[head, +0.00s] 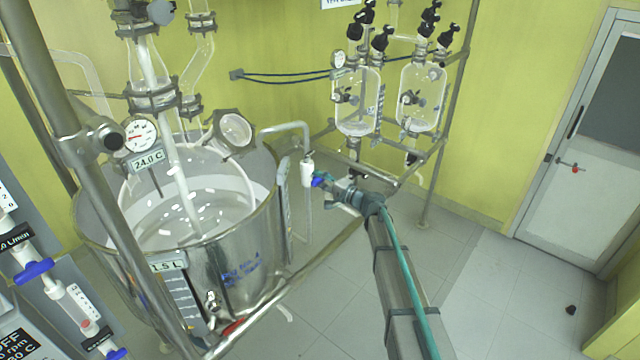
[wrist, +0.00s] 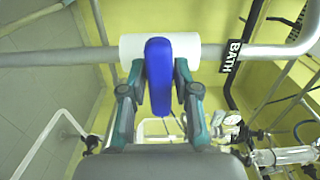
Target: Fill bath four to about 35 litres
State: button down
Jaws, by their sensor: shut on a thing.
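A steel bath (head: 240,262) stands at left around a glass vessel, with white pieces in the liquid. Its level sign (head: 168,265) reads "1.5 L", its left end cut off by a rail, so a leading digit may be hidden. A pipe (head: 285,127) runs from the bath rim to a white valve (head: 307,170) with a blue handle (head: 318,181). My gripper (head: 325,181) is shut on that handle. Flow cannot be seen.
A temperature sign (head: 147,161) reads 24.0 C below a round dial (head: 140,135). Two glass vessels (head: 357,100) hang on a steel frame behind the valve. A control panel with blue-handled valves (head: 33,271) is at far left. Floor at right is mostly clear, before a door (head: 580,150).

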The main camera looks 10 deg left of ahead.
dwell(0.4)
jog(key=c, duration=1)
grip_release()
jog(key=v, duration=1.2)
